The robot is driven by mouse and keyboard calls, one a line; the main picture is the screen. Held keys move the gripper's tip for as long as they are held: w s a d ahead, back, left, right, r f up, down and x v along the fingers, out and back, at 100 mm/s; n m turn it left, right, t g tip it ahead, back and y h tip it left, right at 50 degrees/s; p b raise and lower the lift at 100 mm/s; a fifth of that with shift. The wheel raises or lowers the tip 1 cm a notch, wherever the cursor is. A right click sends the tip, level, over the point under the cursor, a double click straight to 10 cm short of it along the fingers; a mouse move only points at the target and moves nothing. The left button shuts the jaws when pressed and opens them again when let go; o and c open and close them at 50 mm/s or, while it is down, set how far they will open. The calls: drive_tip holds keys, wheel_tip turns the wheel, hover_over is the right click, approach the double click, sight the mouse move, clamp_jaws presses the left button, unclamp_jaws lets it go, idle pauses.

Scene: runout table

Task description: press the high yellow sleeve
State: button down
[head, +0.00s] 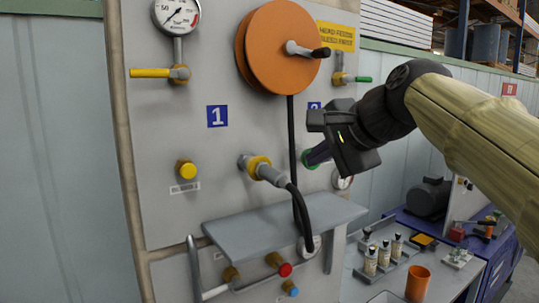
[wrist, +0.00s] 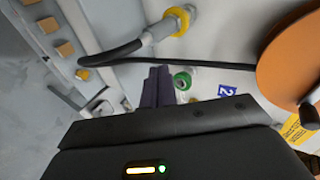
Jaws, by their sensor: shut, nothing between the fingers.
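The yellow sleeve (head: 259,163) is a ring around a grey coupling on the upright panel, right of the blue "1" sign. A black hose runs down from that coupling. The yellow sleeve also shows at the top of the wrist view (wrist: 178,18). My gripper (head: 318,154) is shut and empty, to the right of the yellow sleeve and apart from it. Its fingers (wrist: 156,88) point at the panel beside a green sleeve (wrist: 182,81). In the head view they partly hide the green sleeve (head: 310,165); contact cannot be told.
A yellow knob (head: 186,169) sits left of the coupling. The orange reel (head: 283,43) with a crank is above. A grey shelf (head: 280,222) juts out below, over red and blue knobs. An orange cup (head: 417,283) and several bottles stand at lower right.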

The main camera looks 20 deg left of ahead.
drive_tip(key=r, duration=0.1)
drive_tip(key=s+r, duration=0.1)
drive_tip(key=a+r, duration=0.1)
drive_tip(key=shift+s+a+r+y, duration=0.1)
drive_tip(key=shift+s+y, duration=0.2)
drive_tip(key=shift+y, duration=0.1)
drive_tip(key=p, duration=0.3)
approach(263, 158)
drive_tip(key=f, duration=0.1)
drive_tip(key=a+f, duration=0.1)
drive_tip(key=shift+w+f, duration=0.25)
drive_tip(key=shift+f, duration=0.15)
drive_tip(key=w+a+p, duration=0.2)
drive_tip(key=shift+w+a, duration=0.15)
drive_tip(key=shift+a, duration=0.2)
drive_tip(key=shift+w+a+f+p, duration=0.2)
drive_tip(key=shift+w+a+p, duration=0.1)
drive_tip(key=shift+a, duration=0.05)
drive_tip(key=shift+w+d, duration=0.1)
